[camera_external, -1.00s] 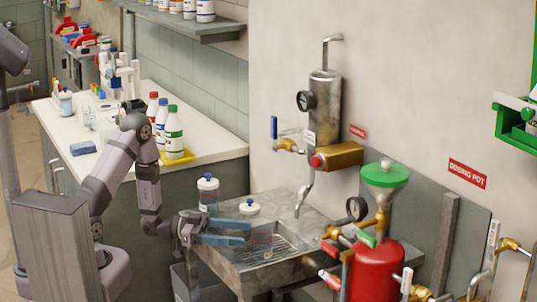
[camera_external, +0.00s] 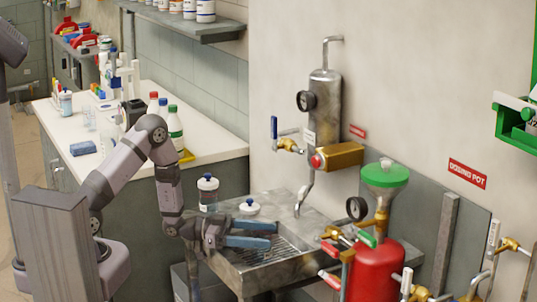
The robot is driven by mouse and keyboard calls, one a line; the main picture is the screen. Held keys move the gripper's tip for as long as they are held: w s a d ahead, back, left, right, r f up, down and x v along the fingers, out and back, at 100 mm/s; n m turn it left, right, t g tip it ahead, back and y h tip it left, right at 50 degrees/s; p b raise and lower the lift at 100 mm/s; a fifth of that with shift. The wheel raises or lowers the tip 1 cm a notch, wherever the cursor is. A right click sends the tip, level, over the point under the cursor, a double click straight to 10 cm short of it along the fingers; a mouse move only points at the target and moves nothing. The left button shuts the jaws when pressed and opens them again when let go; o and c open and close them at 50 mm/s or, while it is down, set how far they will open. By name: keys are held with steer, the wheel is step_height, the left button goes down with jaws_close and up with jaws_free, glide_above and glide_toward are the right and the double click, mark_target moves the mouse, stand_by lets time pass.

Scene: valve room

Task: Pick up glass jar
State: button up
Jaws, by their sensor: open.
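A clear jar (camera_external: 208,193) with a white lid and blue knob stands upright at the back left of the metal sink unit. I cannot clearly make out whether something clear stands between or behind the fingers.
The metal sink (camera_external: 310,234) has a ribbed basin floor and a spout (camera_external: 304,195) above it. A red tank (camera_external: 374,268) with a green funnel and brass valves stands close on the right. A white counter (camera_external: 115,145) with bottles is at the left.

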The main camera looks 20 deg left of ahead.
steer(key=c, duration=1.3)
steer(key=shift+c, duration=0.2)
steer(key=shift+r, duration=0.2)
